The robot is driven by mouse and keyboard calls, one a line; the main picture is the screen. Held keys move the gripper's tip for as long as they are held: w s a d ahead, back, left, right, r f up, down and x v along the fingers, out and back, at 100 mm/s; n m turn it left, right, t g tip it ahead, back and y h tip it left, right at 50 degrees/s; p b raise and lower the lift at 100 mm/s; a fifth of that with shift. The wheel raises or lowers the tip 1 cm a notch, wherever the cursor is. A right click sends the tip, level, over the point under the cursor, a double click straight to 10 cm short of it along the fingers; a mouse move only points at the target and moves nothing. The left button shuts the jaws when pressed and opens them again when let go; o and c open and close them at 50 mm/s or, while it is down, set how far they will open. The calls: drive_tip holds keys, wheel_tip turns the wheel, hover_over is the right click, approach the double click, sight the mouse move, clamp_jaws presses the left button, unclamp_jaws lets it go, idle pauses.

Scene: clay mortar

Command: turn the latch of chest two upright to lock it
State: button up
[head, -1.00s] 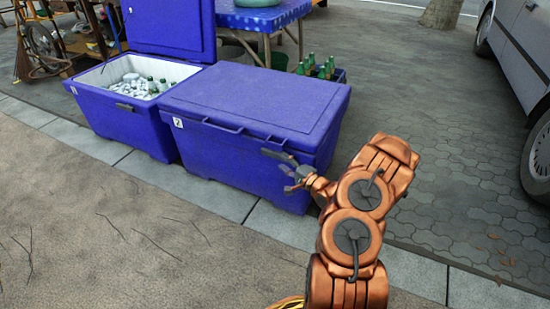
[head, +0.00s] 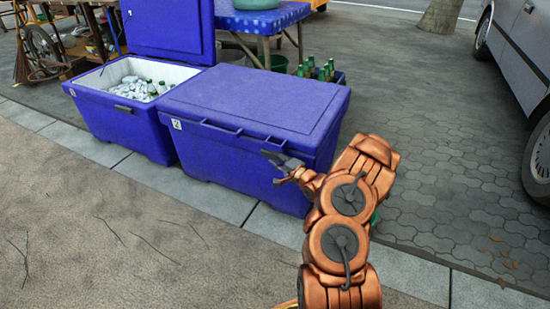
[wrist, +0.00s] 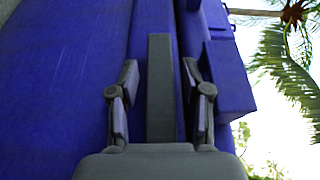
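Chest two (head: 235,155) is the closed blue chest with a "2" label on its front. Its dark grey latch (head: 269,154) is at the right part of the front, just below the lid, and lies about level along the lid edge. My gripper (head: 283,169) is at the latch, in front of the chest. In the wrist view, the latch (wrist: 160,85) is a straight grey bar between the two fingers of my gripper (wrist: 160,80). The fingers are apart, with a visible gap on each side of the bar. The latch's far end in the head view is partly hidden by the gripper.
An open blue chest (head: 120,125) with ice and bottles stands directly left. A blue table (head: 262,20) and a crate of green bottles (head: 340,76) are behind. A grey vehicle (head: 520,60) is at the right. The pavement in front is clear.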

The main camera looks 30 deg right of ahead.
clamp_jaws()
